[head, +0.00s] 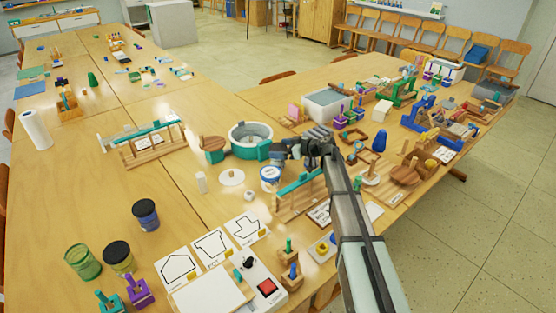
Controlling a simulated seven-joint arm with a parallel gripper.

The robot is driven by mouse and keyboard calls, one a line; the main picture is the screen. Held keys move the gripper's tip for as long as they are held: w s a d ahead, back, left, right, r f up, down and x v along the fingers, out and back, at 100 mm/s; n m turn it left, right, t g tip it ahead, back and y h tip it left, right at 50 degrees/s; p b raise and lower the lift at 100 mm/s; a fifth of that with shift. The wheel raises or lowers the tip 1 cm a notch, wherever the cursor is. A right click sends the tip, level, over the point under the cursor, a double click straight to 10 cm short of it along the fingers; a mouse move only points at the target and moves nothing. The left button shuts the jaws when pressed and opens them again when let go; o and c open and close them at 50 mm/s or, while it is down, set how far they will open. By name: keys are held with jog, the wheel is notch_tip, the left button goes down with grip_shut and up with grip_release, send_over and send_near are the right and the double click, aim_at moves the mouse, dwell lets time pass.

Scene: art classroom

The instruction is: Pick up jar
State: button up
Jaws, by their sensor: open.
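Several jar-like containers stand on the wooden table. A dark blue jar with a black lid (146,215) is at the front left. A yellowish jar with a black lid (118,257) and a green glass jar (83,262) stand nearer the left front. A small blue and white tub (270,178) stands near the middle. I cannot tell which one the task means. My gripper (279,152) is open, with nothing seen in it, and appears above and just behind the tub. Its fingers are small and dark, so their exact spacing is hard to see.
A teal-rimmed round basin (250,140) stands beside my gripper. A wooden rack with a teal bar (300,195) is close to the tub. Drawing cards (213,247) and a box with a red button (266,288) lie in front.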

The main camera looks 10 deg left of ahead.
jog(key=shift+x, duration=1)
jog(key=shift+c, duration=0.2)
jog(key=c, duration=1.5)
